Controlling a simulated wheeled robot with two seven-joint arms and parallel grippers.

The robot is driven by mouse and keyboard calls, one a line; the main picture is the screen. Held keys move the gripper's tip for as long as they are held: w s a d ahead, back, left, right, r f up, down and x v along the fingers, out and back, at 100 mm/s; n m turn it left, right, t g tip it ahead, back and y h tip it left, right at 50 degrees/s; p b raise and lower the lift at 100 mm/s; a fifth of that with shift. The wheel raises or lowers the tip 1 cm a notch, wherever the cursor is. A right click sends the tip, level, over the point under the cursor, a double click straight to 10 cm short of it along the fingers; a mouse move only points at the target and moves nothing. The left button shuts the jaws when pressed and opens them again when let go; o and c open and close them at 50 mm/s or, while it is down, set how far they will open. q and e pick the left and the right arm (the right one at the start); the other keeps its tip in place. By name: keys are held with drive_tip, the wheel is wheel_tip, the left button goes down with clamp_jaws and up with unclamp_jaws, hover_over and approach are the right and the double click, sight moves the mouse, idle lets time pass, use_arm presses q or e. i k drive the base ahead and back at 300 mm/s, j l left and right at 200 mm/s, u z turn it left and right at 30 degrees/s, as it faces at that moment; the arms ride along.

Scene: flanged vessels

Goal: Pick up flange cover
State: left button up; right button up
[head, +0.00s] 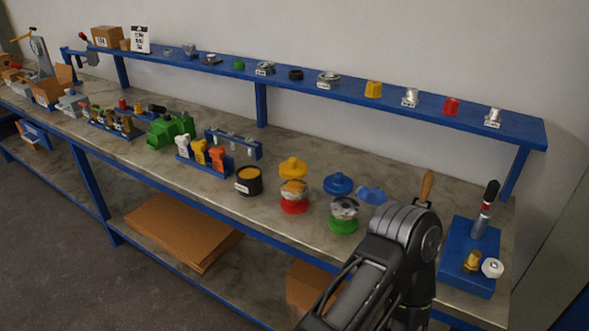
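A yellow knobbed flange cover (293,167) lies on the bench behind a metal flanged vessel with a red base (294,204). A blue knobbed flange cover (338,184) lies behind a metal vessel with a green base (343,225). A lighter blue piece (371,195) lies just right of it, partly hidden by my arm. Both vessels stand upright near the front edge. One dark grey arm of mine comes in from the bottom right and covers the bench right of the green vessel. I see no fingertips of either gripper.
The bench (310,240) also holds a black pot (249,182), white, yellow and orange valve-like parts (199,152) and a green machine part (170,130). A blue stand with a handled tool (470,250) is at right. A raised blue shelf (345,82) runs along the back.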

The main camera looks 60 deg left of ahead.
sight(291, 169)
drive_tip(key=u, duration=1.65)
drive_tip(key=i+j+u, duration=0.1)
drive_tip(key=u, duration=0.2)
drive_tip(key=i+j, duration=0.15)
drive_tip(key=i, duration=0.6)
